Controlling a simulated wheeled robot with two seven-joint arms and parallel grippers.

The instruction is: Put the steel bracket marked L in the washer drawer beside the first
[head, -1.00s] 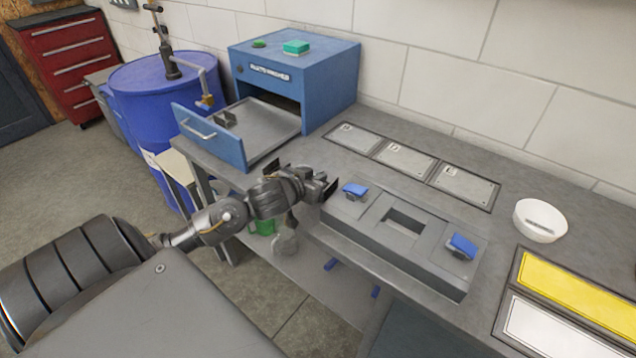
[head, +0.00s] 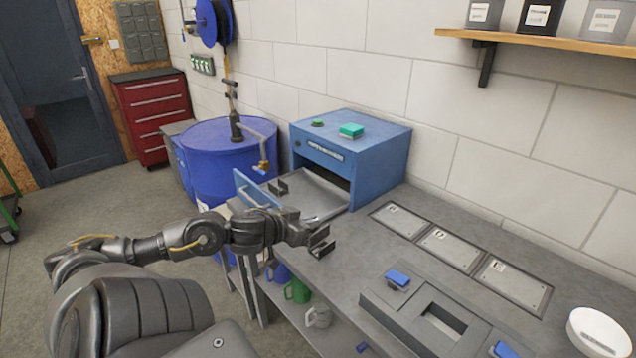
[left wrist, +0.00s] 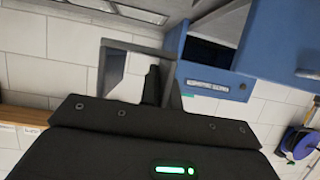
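The blue washer (head: 372,165) stands against the wall with its drawer (head: 318,190) pulled out to the left. One dark grey bracket (head: 279,188) sits in the drawer near its blue front panel. My left gripper (head: 310,238) is in front of the drawer's right part, apart from it. It appears shut on a grey angled steel bracket (head: 322,246), which also shows in the left wrist view (left wrist: 112,72). That bracket's marking cannot be read. The washer (left wrist: 215,60) shows upside down in the left wrist view. My right gripper is out of view.
Three marked trays (head: 448,248) on the bench look empty. A grey fixture (head: 410,322) with blue clamps and a white bowl (head: 590,322) are nearer the right. A blue drum (head: 215,150) stands left of the washer. A shelf (head: 560,42) juts from the wall.

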